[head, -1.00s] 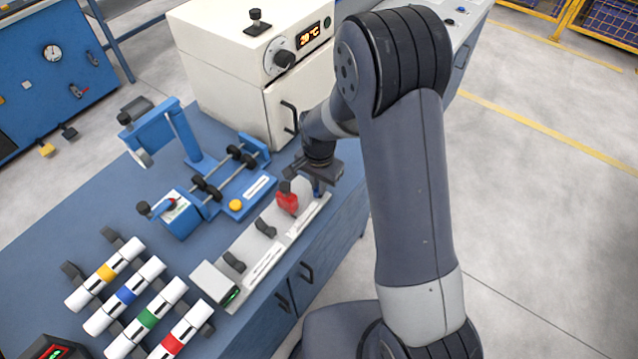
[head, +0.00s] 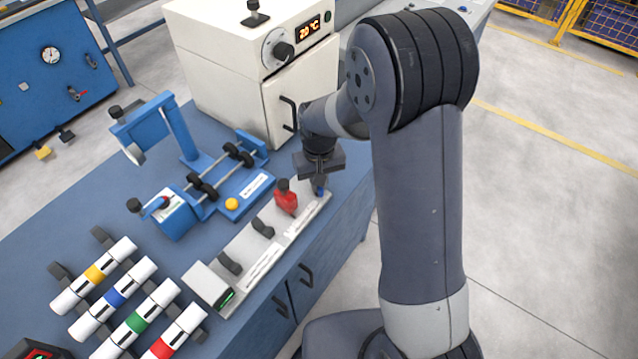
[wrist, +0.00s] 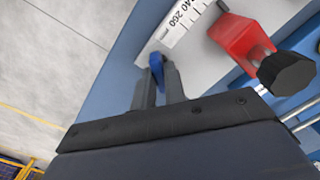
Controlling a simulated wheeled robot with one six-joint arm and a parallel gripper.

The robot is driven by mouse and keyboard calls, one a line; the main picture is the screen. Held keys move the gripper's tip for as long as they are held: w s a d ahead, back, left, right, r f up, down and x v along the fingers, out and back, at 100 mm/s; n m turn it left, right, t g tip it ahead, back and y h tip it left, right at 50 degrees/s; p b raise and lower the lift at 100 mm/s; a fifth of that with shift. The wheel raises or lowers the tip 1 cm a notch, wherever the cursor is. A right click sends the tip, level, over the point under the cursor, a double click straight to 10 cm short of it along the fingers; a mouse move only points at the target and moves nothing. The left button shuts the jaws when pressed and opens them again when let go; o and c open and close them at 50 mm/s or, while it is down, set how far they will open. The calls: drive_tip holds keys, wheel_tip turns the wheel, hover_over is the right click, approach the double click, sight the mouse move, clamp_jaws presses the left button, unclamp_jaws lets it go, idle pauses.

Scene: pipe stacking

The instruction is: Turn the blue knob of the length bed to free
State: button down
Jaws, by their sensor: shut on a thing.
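The length bed (head: 262,262) is a long pale rail with a printed scale along the blue bench. Its blue knob (head: 319,191) is at the far right end of the rail; in the wrist view the blue knob (wrist: 157,66) shows between the two fingers. My gripper (wrist: 159,80) is shut on it; in the head view my gripper (head: 319,182) points down over that end. The knob's pointer and any free mark are hidden. A red stop block (head: 286,200) with a black knob (wrist: 286,73) sits on the rail beside my gripper.
Black rests (head: 262,228) stand along the rail. A blue fixture (head: 170,214) with rollers is behind it, and a white oven (head: 235,80) stands at the back. Pipes with coloured bands (head: 115,297) lie at the front left. Open floor is to the right.

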drive_tip(key=n, duration=0.3)
drive_tip(key=shift+n+b, duration=0.3)
drive_tip(key=shift+b, duration=0.1)
drive_tip(key=shift+n+b, duration=0.3)
drive_tip(key=shift+n, duration=1.5)
drive_tip(key=c, duration=1.5)
unclamp_jaws()
drive_tip(key=shift+o, duration=0.2)
drive_tip(key=shift+r, duration=0.1)
wheel_tip(320, 180, up, 11)
drive_tip(key=shift+f, duration=0.2)
